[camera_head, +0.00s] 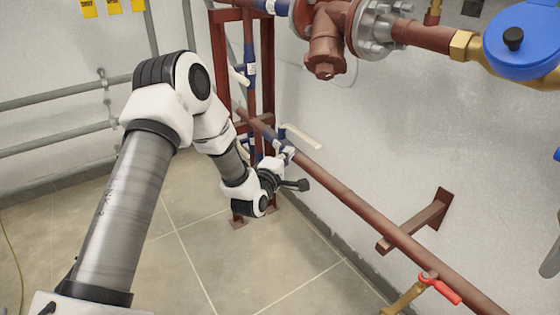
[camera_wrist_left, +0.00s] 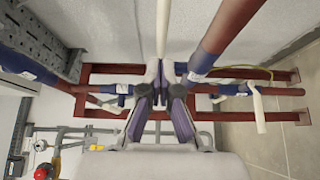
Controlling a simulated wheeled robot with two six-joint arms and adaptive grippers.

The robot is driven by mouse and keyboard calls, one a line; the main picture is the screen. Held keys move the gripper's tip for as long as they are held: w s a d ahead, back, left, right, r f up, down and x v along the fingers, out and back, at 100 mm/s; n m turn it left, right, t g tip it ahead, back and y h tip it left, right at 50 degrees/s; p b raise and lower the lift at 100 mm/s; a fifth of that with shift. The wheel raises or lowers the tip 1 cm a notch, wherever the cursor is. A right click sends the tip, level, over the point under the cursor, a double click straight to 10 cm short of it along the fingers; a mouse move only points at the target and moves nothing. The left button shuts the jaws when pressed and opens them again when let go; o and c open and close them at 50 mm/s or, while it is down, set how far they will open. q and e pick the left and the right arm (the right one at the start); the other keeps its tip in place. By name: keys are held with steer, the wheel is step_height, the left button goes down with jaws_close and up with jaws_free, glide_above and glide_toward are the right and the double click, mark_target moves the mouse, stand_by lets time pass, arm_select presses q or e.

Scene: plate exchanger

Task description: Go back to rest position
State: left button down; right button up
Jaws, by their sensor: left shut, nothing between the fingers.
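My left arm reaches in from the left in the head view, its gripper (camera_head: 284,152) close to the brown pipe along the wall. The gripper is shut and empty. In the left wrist view its two fingers (camera_wrist_left: 167,72) show at the centre. A white lever (camera_head: 304,137) lies just past the fingertips; it also shows in the wrist view (camera_wrist_left: 162,25), running up from between the tips in the picture. Whether the fingers touch it I cannot tell. My right gripper is in neither view.
The brown pipe (camera_head: 340,190) slopes along the wall beside my gripper. A red-brown frame (camera_head: 268,70) stands behind it. A flanged valve (camera_head: 325,40) and a blue meter (camera_head: 522,40) are above right. A red-handled valve (camera_head: 440,288) is lower right. The tiled floor (camera_head: 200,265) below is clear.

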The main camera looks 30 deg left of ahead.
arm_select(q)
steer(key=s+d+f+m+g+h, duration=0.1)
steer(key=s+d+f+m+g, duration=0.2)
steer(key=s+f, duration=0.4)
steer(key=s+d+f+m+g+h, duration=0.1)
steer(key=s+d+f+g, duration=0.1)
steer(key=s+d+f, duration=0.45)
steer(key=s+d+f+m+g+h, duration=0.1)
steer(key=s+d+f+m+g, duration=0.2)
steer(key=f, duration=0.6)
steer(key=s+f+m+g, duration=0.2)
steer(key=s+m+g, duration=0.1)
steer(key=s, duration=0.5)
steer(key=s+d+f+m+g, duration=0.1)
steer(key=s+f+m+g, duration=0.2)
steer(key=s+m, duration=0.2)
steer(key=s+d+f+m+g, duration=0.1)
steer(key=s+f+m+g, duration=0.2)
steer(key=s, duration=0.8)
steer(key=shift+s+d+m+g, duration=0.15)
steer(key=shift+s+m+g, duration=0.2)
steer(key=shift+m, duration=0.35)
